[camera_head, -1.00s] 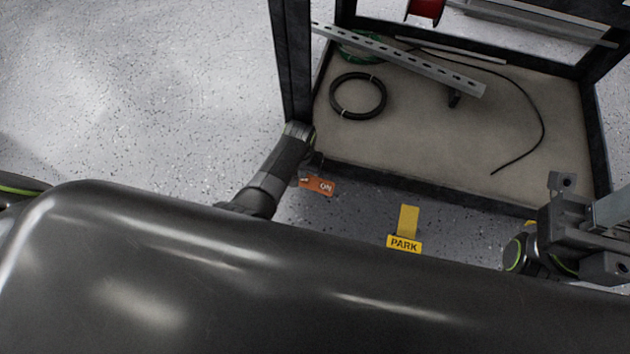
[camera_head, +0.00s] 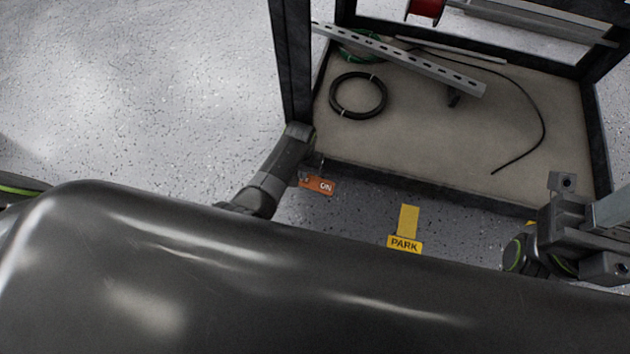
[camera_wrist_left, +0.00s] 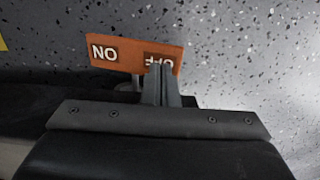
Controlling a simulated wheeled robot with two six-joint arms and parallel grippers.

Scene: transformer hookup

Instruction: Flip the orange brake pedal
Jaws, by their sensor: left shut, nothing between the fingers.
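The orange brake pedal (camera_head: 319,185) is by the lower left corner of the cart, and its ON label faces the head camera. In the left wrist view the pedal (camera_wrist_left: 122,53) shows upside-down ON and OFF labels. My left gripper (camera_wrist_left: 160,70) is shut and empty, with its fingertips over the OFF end and partly hiding that label. I cannot tell whether they touch it. In the head view my left arm largely hides the gripper. My right arm is at the right edge, and its gripper's opening is unclear.
A yellow PARK pedal (camera_head: 405,243) is right of the orange one. The cart's dark post (camera_head: 291,60) rises close to my left arm. The cart shelf (camera_head: 420,150) holds a black cable coil (camera_head: 358,94) and a slotted metal rail (camera_head: 410,65).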

